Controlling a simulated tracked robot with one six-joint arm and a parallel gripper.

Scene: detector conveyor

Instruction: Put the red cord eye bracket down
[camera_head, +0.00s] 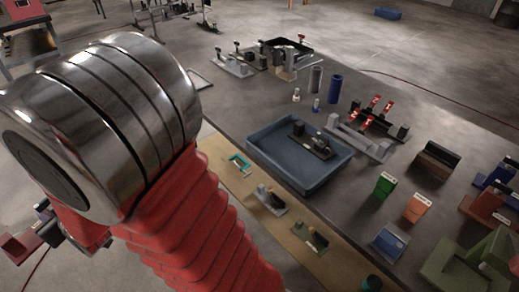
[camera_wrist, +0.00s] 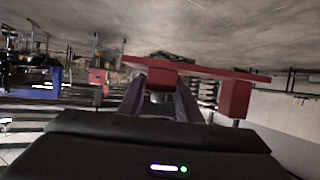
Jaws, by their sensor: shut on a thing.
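The red cord eye bracket (camera_wrist: 220,73) is a long flat red bar with blocks below it. It is held in my gripper (camera_wrist: 160,92), whose two fingers close around one red block in the wrist view. Another red block hangs at the bracket's right end. In the head view, a red piece that looks like the bracket (camera_head: 17,247) shows at the lower left, beyond my arm and off the workbench. My arm hides most of the gripper there.
A dark workbench (camera_head: 240,92) fills the right. It carries a blue tray (camera_head: 262,152) with a dark part inside, a green block (camera_head: 385,185), an orange block (camera_head: 417,207) and several fixtures. A tan strip (camera_head: 235,190) along its near edge holds small parts.

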